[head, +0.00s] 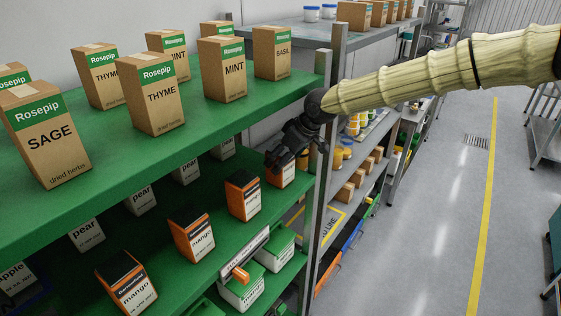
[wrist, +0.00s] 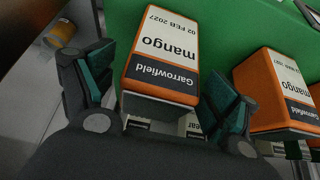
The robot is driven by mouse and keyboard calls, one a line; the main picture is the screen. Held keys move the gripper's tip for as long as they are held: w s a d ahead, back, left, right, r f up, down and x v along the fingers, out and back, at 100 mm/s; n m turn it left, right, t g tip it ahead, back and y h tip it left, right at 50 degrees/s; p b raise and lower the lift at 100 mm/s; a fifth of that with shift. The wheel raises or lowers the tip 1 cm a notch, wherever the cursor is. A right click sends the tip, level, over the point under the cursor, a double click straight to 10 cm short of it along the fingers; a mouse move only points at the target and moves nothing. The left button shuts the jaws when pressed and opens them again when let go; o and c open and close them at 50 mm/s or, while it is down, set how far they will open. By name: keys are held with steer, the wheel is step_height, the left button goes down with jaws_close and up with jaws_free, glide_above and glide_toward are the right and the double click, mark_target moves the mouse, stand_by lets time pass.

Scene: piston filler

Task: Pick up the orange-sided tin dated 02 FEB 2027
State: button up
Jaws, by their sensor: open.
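The orange-sided tin dated 02 FEB 2027 (wrist: 162,55) shows in the wrist view with its "Garrowfield mango" label upside down. It stands between the two spread fingers of my gripper (wrist: 155,82), with a gap visible on each side. In the head view my gripper (head: 285,153) is at the right end of the lower green shelf, in front of the rightmost orange-sided tin (head: 282,175) and hiding much of it. My gripper is open and holds nothing.
Another orange-sided mango tin (wrist: 275,92) stands close beside the right finger; its date is hard to read. More mango tins (head: 192,237) line the lower shelf, with pear tins behind. The upper green shelf (head: 225,115) carries Rosepip boxes. A grey post (head: 325,150) stands close right of my gripper.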

steer(key=shift+w+f, duration=0.2)
steer(key=shift+f, duration=0.15)
steer(key=shift+s, duration=0.1)
steer(key=shift+c, duration=0.7)
steer(key=c, duration=1.4)
steer(key=shift+r+b, duration=0.1)
steer(key=shift+b, duration=0.65)
